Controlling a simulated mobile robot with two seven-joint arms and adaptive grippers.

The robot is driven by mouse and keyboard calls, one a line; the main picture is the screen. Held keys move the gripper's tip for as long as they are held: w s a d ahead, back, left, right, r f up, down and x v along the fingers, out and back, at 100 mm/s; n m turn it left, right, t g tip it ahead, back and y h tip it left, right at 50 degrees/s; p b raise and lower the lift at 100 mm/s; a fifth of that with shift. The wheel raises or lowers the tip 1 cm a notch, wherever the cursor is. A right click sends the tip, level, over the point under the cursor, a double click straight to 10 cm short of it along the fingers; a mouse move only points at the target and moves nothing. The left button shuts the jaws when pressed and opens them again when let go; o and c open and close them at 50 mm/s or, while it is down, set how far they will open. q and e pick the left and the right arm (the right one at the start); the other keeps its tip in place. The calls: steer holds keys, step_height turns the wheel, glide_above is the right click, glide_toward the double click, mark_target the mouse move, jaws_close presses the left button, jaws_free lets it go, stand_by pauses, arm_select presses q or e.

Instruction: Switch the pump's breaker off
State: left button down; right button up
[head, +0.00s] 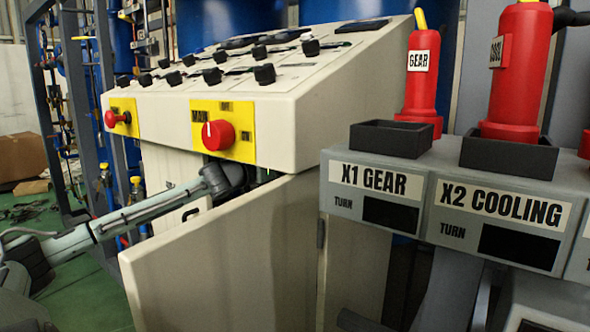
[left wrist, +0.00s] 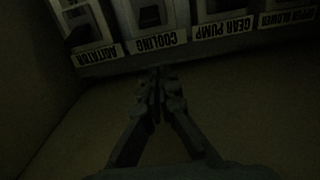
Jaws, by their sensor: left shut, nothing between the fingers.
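In the dark left wrist view a row of breakers shows upside down, labelled AGITATOR, COOLING, GEAR PUMP and one partly readable blower label. The GEAR PUMP label (left wrist: 223,29) is right of centre, with its breaker (left wrist: 217,6) cut by the top edge. The COOLING breaker (left wrist: 150,15) is left of it. My left gripper (left wrist: 158,76) is shut and empty, its tips close to the panel's edge near the COOLING label; contact cannot be told. In the head view my left arm reaches behind the open cabinet door (head: 225,262), which hides the gripper. My right gripper is not seen.
The console (head: 310,105) above the door carries black knobs, a red MAIN switch (head: 219,135) and a red button (head: 112,119). Grey boxes labelled X1 GEAR (head: 375,180) and X2 COOLING (head: 500,207) stand at right, with red plugs above. The door edge is close to my arm.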

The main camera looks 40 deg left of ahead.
arm_select(q)
steer(key=w+f, duration=0.1)
steer(key=f, duration=0.1)
steer(key=w+f+p, duration=0.1)
steer(key=shift+w+a+f, duration=0.15)
steer(key=shift+w+f, duration=0.2)
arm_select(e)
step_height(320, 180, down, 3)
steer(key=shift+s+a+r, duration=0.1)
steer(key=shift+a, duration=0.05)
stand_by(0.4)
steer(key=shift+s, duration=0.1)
